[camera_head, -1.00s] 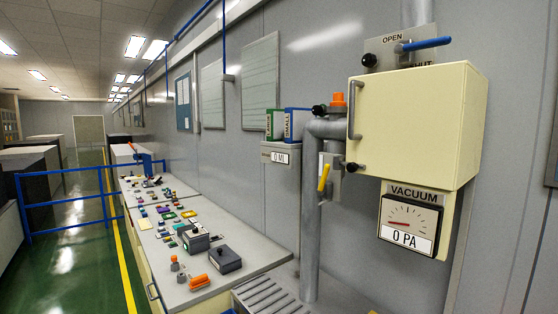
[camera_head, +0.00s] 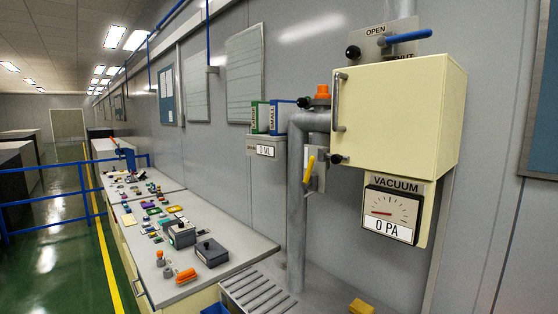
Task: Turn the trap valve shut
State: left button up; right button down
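A valve with a blue lever (camera_head: 408,37) is on the wall above the cream box. The lever points right, nearly level, between an OPEN label above and a partly hidden SHUT label below. A second valve with a yellow lever (camera_head: 309,168) is beside the grey vertical pipe (camera_head: 296,220). Its lever stands nearly upright, leaning slightly. No readable label shows which one is the trap valve. Neither gripper is in view.
The cream box (camera_head: 396,112) has a closed door with a grey handle. A vacuum gauge (camera_head: 393,212) below reads 0 PA. A bench (camera_head: 235,250) with several small parts runs along the wall. A yellow block (camera_head: 361,306) lies at the bottom. Green floor (camera_head: 60,262) is clear at left.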

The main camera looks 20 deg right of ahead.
aim_at(305, 184)
jog(key=i+j+z, duration=0.1)
jog(key=z, duration=0.3)
jog(key=i+j+z, duration=0.15)
jog(key=z, duration=0.25)
jog(key=i+j+z, duration=0.1)
jog(key=j+z, duration=0.15)
jog(key=z, duration=0.15)
